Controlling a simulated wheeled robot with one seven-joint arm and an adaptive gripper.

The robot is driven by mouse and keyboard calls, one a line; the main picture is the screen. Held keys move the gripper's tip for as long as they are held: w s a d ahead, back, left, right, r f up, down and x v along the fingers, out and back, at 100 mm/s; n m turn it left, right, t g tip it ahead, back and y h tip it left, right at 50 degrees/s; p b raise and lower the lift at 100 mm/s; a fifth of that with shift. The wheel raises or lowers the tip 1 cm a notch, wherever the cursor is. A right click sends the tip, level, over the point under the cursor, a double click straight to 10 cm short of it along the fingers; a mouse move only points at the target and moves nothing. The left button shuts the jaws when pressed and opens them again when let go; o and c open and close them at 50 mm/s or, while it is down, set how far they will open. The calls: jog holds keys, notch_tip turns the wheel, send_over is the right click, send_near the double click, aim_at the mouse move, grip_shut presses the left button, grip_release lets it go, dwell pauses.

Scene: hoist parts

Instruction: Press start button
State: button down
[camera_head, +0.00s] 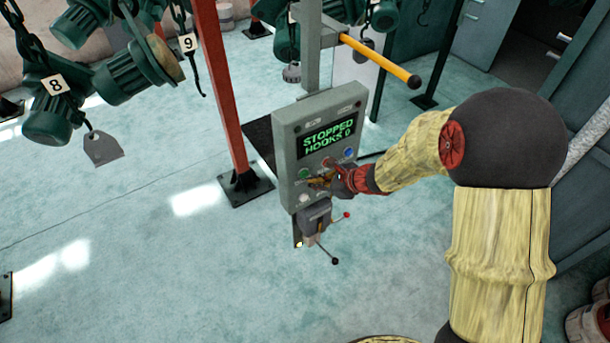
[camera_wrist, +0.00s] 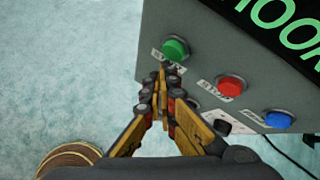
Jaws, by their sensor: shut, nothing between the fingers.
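The grey control panel (camera_head: 297,150) stands on a post, with a green-lit screen (camera_head: 326,139) reading "STOPPED HOOKS 0". Its green button (camera_wrist: 175,48) has a label below it that seems to read START, partly covered by my fingertips. It also shows in the head view (camera_head: 305,174). My gripper (camera_wrist: 160,78) is shut and empty, its fingertips just below the green button in the wrist view. I cannot tell whether they touch the panel. In the head view my gripper (camera_head: 322,182) is in front of the panel's lower part.
A red button (camera_wrist: 229,86) labelled STOP and a blue button (camera_wrist: 278,119) sit right of the green one. A yellow-handled bar (camera_head: 380,60) juts out above the panel. A lever unit (camera_head: 314,217) hangs below. Green hoists (camera_head: 55,110) hang at left; a red post (camera_head: 222,95) stands behind.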

jog(key=shift+w, duration=0.1)
dwell(0.7)
jog(key=shift+w+a, duration=0.2)
jog(key=shift+a, duration=0.05)
